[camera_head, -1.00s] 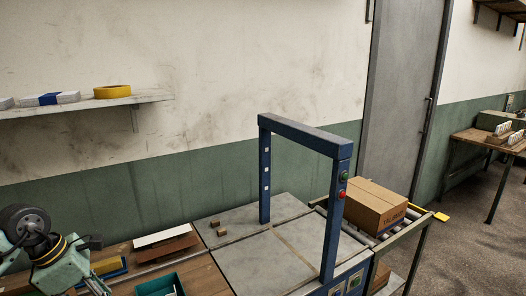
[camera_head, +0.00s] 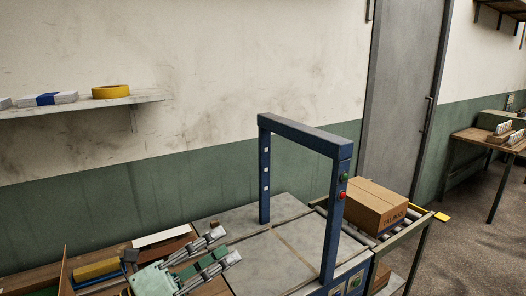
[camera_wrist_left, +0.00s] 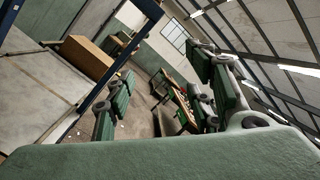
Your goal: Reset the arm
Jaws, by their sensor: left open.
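My left gripper (camera_head: 224,248) has a pale green body and grey jointed fingers with dark green pads. It is open and empty at the bottom of the head view, over the wooden bench and beside the grey machine table. Its fingers point to the right, toward the blue strapping arch (camera_head: 308,135). In the left wrist view the spread fingers (camera_wrist_left: 160,95) show with nothing between them. My right gripper is not in view.
A cardboard box (camera_head: 372,207) sits on the roller conveyor right of the arch. A yellow block (camera_head: 97,269) and a white sheet (camera_head: 161,237) lie on the bench. A wall shelf (camera_head: 120,103) holds a yellow tape roll (camera_head: 111,92). The grey machine table (camera_head: 262,262) is mostly clear.

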